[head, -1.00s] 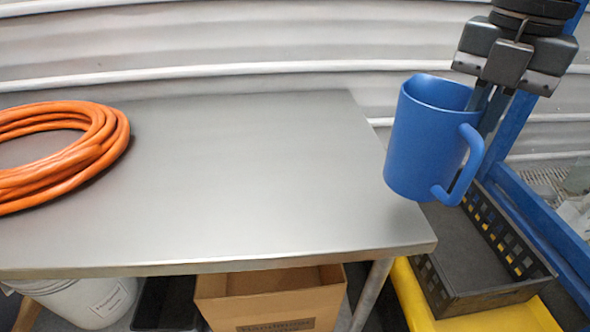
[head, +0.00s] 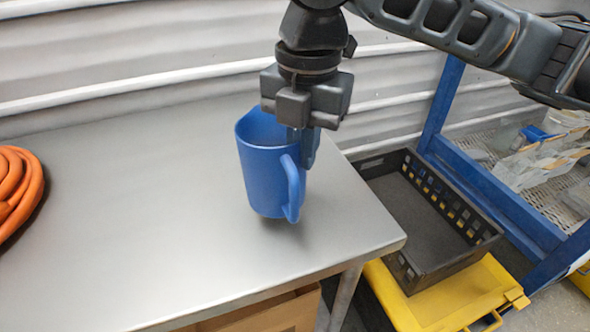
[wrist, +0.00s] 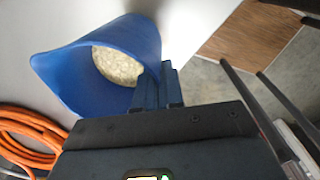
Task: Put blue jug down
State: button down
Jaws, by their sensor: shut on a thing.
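The blue jug (head: 263,175) is upright, with its handle toward the right front. It is over the right part of the metal table (head: 130,215), at or just above the surface; a dark shadow lies by its base, and I cannot tell whether it touches. My gripper (head: 302,148) points down and is shut on the jug's rim on the handle side. In the wrist view the jug (wrist: 75,75) shows pale grainy material (wrist: 117,65) inside, and my gripper's fingers (wrist: 158,88) pinch its wall.
An orange hose coil (head: 18,190) lies at the table's left. A black crate (head: 430,225) on a yellow base (head: 440,300) stands right of the table, beside a blue frame (head: 495,195). A cardboard box (head: 270,318) is below. The table between hose and jug is clear.

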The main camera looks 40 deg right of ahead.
jog(key=shift+w+a+f, duration=0.2)
jog(key=shift+a+f, duration=0.2)
jog(key=shift+a, duration=0.05)
jog(key=shift+f, duration=2.15)
jog(key=c, duration=1.3)
grip_release()
jog(key=shift+o, duration=0.2)
jog(key=shift+r, duration=0.1)
notch_tip(320, 180, up, 12)
jog(key=shift+s+r, duration=0.15)
jog(key=shift+s, duration=0.05)
